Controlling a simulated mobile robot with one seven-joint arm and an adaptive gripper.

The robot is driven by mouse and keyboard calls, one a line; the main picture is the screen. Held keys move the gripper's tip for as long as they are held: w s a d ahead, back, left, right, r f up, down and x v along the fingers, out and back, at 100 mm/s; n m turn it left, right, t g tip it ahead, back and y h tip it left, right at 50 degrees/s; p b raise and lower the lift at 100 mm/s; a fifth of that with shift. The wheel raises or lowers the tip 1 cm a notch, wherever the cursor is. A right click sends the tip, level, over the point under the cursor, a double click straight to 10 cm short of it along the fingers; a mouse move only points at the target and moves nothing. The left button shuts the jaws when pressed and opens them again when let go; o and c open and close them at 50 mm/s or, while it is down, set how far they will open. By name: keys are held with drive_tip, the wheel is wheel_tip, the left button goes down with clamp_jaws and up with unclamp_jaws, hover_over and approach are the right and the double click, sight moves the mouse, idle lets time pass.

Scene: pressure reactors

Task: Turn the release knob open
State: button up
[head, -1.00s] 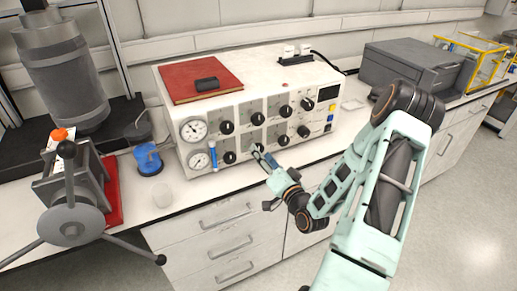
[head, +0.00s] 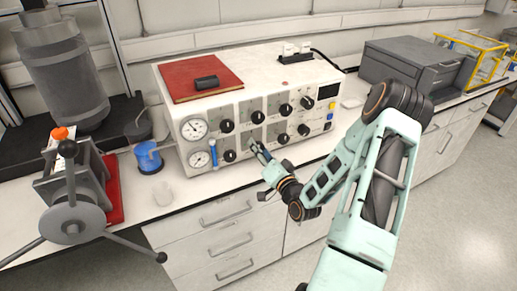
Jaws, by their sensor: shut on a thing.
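The control panel (head: 237,140) is a white box with two rows of black knobs, two round gauges and coloured buttons. My gripper (head: 261,150) is at the lower row of its front face, near the middle, shut on a knob. The fingers hide most of that knob, so its angle cannot be read. Another lower-row knob (head: 230,156) shows to the left of my gripper, and one (head: 283,138) shows to the right. No label is readable, so I cannot tell from print which is the release knob.
A red book (head: 200,82) with a black object lies on the panel's top. A grey press with a wheel (head: 75,225) is at far left. A grey box (head: 415,65) stands right.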

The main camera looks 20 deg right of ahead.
drive_tip(key=shift+f+n+b, duration=0.15)
drive_tip(key=shift+n+b, duration=0.25)
drive_tip(key=shift+b, duration=0.25)
drive_tip(key=shift+c, duration=0.2)
drive_tip(key=shift+f+n+b, duration=0.1)
drive_tip(key=shift+n+b, duration=0.5)
drive_tip(key=shift+b, duration=0.35)
drive_tip(key=shift+o, duration=0.2)
drive_tip(key=n+b, duration=0.3)
drive_tip(key=b, duration=0.1)
drive_tip(key=shift+f+n+b, duration=0.15)
drive_tip(key=shift+n+b, duration=0.15)
drive_tip(key=shift+b, duration=0.1)
drive_tip(key=n+b, duration=0.3)
drive_tip(key=b, duration=0.2)
drive_tip(key=shift+n, duration=0.3)
drive_tip(key=n+b, duration=0.4)
drive_tip(key=b, duration=0.3)
drive_tip(key=shift+n, duration=0.3)
drive_tip(key=n+b, duration=0.6)
drive_tip(key=b, duration=0.4)
drive_tip(key=n+b, duration=0.4)
drive_tip(key=shift+d+r, duration=0.1)
drive_tip(key=shift+r, duration=0.2)
